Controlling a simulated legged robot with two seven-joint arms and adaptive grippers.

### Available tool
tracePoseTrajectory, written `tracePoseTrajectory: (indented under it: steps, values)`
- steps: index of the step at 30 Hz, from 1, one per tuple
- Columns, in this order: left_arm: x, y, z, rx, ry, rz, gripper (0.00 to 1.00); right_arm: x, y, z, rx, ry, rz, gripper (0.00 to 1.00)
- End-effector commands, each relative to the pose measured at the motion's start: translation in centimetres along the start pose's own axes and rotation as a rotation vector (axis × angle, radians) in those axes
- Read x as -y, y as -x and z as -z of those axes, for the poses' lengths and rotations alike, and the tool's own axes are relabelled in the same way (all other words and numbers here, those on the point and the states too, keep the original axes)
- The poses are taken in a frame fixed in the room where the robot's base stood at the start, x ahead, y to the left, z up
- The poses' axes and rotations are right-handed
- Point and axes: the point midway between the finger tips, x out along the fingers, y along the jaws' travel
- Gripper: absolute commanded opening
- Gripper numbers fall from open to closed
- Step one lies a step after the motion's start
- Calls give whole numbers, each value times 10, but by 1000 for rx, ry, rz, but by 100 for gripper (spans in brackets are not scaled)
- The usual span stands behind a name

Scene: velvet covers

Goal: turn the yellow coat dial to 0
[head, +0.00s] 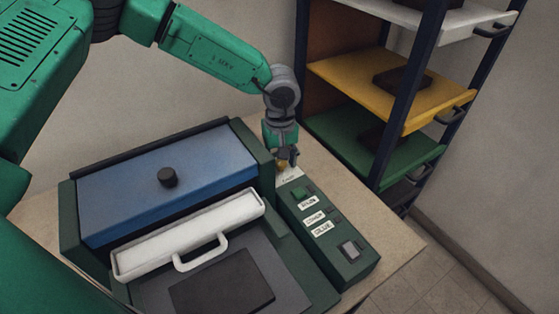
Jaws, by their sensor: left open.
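The yellow coat dial (283,163) is a small yellowish spot at the far end of the dark green control panel (347,270). Most of it is hidden by my left gripper, and its pointer and the 0 mark cannot be read. My left gripper (287,160) comes down from above at the dial, with its fingers open around or just over it. I cannot tell whether the fingers touch it. A small white label (290,175) lies just in front of the dial. My right gripper is not in view.
The panel also carries a green button (299,193), a grey square button (348,249) and white labels. Left of it stands a machine with a blue lid (130,190) and a white handled bar (190,234). A rack with a yellow shelf (350,82) stands close behind at right.

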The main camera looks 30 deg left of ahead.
Motion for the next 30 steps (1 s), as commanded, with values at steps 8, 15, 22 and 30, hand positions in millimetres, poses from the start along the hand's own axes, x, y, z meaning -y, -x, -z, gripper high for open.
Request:
tracePoseTrajectory:
  steps: [8, 15, 22, 30]
  values:
    - [0, 1, 2, 2, -1, -6, 0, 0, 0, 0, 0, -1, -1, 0]
    - [0, 4, 2, 2, 29, -6, 0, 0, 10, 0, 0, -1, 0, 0]
    - [0, 2, 5, -2, 73, -7, 0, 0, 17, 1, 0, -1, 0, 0]
    - [-1, 2, 5, -3, 71, -9, 48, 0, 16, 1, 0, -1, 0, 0]
